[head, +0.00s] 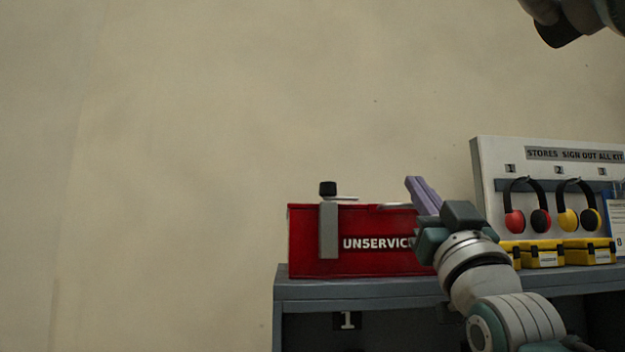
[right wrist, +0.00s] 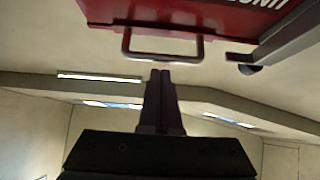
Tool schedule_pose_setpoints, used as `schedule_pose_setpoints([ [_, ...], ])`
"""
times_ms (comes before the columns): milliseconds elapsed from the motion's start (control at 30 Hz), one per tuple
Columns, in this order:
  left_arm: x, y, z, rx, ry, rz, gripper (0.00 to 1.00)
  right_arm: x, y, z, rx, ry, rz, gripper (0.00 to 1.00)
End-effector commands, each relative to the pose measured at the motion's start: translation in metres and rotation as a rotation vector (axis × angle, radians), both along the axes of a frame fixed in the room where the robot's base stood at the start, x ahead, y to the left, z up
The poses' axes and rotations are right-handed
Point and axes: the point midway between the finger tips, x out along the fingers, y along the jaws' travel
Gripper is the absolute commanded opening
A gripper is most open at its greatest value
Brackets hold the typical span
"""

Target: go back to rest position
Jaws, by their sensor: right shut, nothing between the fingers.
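My right gripper (head: 423,195) is in front of the right part of the red box in the head view, its lilac fingers pointing up and to the left. In the right wrist view its fingers (right wrist: 161,98) are together with nothing between them. A metal handle (right wrist: 163,57) on the red box shows beyond the fingertips and looks apart from them. My left gripper is not in view.
The red box (head: 304,240), lettered "UNSERVIC…", stands on a grey cabinet (head: 360,289). A grey upright bar (head: 329,230) with a black knob is at its front. To the right are yellow cases (head: 543,256) and a white board (head: 485,165) with ear defenders (head: 515,222). The left side is open.

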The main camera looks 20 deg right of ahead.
Motion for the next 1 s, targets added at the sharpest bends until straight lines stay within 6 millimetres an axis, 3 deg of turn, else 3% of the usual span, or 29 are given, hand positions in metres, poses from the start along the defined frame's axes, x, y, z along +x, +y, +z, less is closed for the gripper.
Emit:
schedule_pose_setpoints([
  [33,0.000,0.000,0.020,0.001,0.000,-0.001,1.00,0.001,-0.001,0.025,-0.003,-0.007,0.000,0.00],
  [100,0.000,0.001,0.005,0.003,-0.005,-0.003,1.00,-0.010,0.002,-0.003,-0.002,-0.002,0.001,0.00],
  [200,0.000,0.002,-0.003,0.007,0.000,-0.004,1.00,-0.027,0.006,-0.022,-0.003,-0.006,0.001,0.00],
  [500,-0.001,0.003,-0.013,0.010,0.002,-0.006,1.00,-0.060,0.014,-0.055,-0.004,-0.013,0.001,0.00],
  [833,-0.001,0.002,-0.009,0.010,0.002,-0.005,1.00,-0.063,0.016,-0.059,-0.002,0.014,0.005,0.00],
  [1000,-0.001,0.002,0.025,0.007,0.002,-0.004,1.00,-0.052,0.027,-0.084,0.022,0.307,0.043,0.00],
])
